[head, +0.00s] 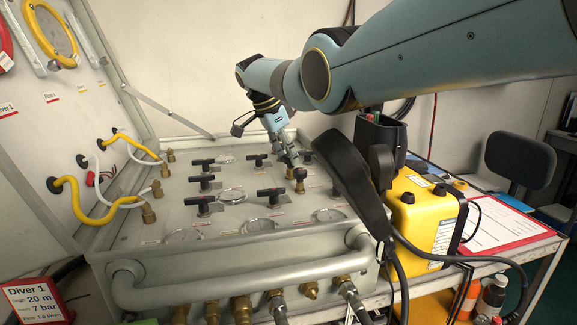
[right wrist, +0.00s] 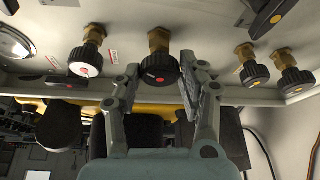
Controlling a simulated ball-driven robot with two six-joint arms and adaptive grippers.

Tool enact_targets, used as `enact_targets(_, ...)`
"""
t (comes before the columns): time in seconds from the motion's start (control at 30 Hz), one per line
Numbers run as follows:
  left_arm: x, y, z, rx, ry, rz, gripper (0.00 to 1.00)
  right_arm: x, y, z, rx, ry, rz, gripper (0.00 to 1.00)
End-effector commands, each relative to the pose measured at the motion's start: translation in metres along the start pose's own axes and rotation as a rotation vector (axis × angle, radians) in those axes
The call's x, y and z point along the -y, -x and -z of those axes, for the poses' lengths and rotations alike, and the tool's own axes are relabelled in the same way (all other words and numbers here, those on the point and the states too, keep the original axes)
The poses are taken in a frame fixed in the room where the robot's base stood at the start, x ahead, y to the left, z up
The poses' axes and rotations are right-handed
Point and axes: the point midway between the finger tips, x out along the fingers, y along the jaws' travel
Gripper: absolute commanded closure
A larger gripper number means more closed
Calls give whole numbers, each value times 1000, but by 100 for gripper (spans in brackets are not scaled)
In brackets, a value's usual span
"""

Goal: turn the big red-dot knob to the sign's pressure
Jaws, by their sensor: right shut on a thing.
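The big black knob with a red dot (right wrist: 160,68) sits on a brass stem on the panel, in the middle of the right wrist view. My right gripper (right wrist: 160,84) is shut on it, with one finger on each side. In the head view my right gripper (head: 289,158) reaches down to the back right of the grey panel (head: 120,238), and its fingers partly hide the knob there. The red sign (head: 37,300) at lower left reads Diver 1, 20 m, 7 bar. My left gripper is not in view.
Other dotted knobs stand on both sides in the right wrist view, one at left (right wrist: 86,59) and one at right (right wrist: 251,72). Black lever valves (head: 205,200) and round gauges (head: 232,195) cover the panel. A yellow box (head: 425,225) and a black handset (head: 350,185) stand at right.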

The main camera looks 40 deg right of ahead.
Motion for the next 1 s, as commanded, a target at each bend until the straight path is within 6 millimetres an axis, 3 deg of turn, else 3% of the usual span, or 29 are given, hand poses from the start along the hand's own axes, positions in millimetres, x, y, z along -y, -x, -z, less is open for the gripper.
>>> enact_targets(0.57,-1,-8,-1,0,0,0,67,0,0,0,1,-29,-13,92)
enact_targets(0.6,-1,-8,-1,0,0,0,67,0,0,0,1,-29,-13,56)
enact_targets(0.7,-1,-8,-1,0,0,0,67,0,0,0,1,-28,-12,43)
enact_targets(0.77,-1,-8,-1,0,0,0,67,0,0,0,1,-28,-13,36)
enact_targets(1.0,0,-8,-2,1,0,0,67,0,0,0,0,-28,-12,36)
